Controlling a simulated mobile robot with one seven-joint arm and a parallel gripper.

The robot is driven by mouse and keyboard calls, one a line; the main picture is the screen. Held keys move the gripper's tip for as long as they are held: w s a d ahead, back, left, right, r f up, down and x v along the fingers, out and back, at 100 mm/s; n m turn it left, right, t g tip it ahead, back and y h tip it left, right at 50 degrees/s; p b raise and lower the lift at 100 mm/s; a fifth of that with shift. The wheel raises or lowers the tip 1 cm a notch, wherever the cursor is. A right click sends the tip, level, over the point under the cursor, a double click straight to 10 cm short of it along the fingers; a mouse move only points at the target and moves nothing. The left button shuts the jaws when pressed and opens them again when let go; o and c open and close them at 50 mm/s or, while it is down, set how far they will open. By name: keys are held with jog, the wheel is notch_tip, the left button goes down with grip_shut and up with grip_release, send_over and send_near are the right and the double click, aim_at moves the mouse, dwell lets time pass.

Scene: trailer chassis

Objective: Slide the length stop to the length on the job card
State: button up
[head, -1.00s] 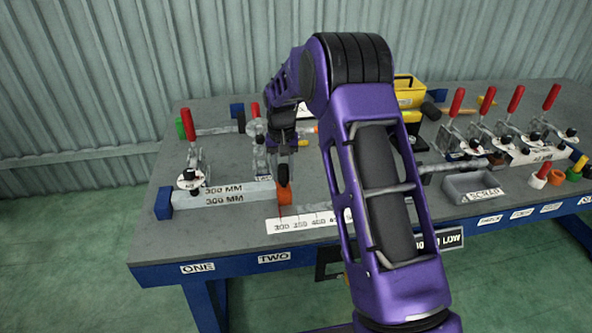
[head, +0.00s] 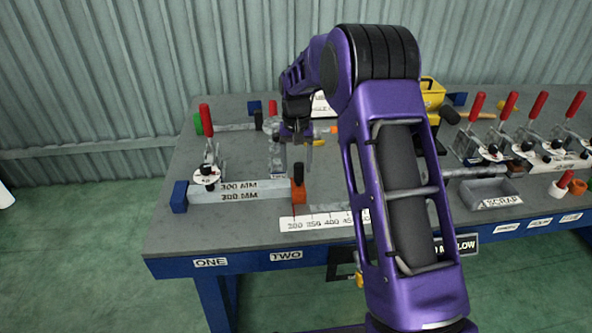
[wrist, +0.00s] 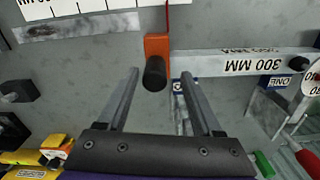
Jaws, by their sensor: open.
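In the wrist view the orange block (wrist: 157,45) and knob (wrist: 154,76) show between the fingertips. My gripper (wrist: 158,78) is open and empty; the head view shows it above and behind the stop. A white card (head: 321,104) behind my arm is partly hidden and unreadable; I cannot tell whether it is the job card.
A red-handled clamp (head: 207,150) stands on the left of the bar, with a blue end block (head: 180,196) beside it. Several more clamps and a grey scrap tray (head: 488,192) are at the right. The bench (head: 225,228) is bare in front of the bar.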

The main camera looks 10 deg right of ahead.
notch_tip(320, 180, up, 15)
jog(key=p, duration=0.1)
jog(key=shift+a+f, duration=0.15)
